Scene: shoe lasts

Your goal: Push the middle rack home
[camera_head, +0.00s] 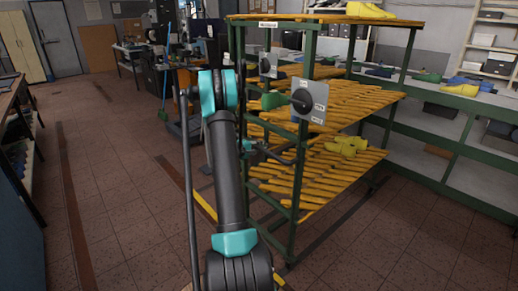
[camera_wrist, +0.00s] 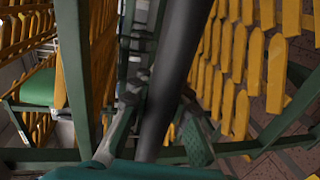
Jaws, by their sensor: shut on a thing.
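The rack (camera_head: 322,190) stands right of centre in the head view. It has a dark green frame and sloping yellow slatted shelves. A dark bar (camera_head: 280,156) sticks out at its left side. In the wrist view my gripper (camera_wrist: 160,125) is shut around a thick dark bar (camera_wrist: 183,62), which crosses the view at a slant. Yellow slats (camera_wrist: 240,75) show close on both sides. The rack's far lower side is hidden.
Yellow-green lasts (camera_head: 346,145) lie on a lower shelf, and a yellow last (camera_head: 370,10) on top. Grey plates with black knobs (camera_head: 309,101) stick out from the rack. A green bench (camera_head: 440,135) runs behind at right. The tiled floor (camera_head: 125,190) at left is clear.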

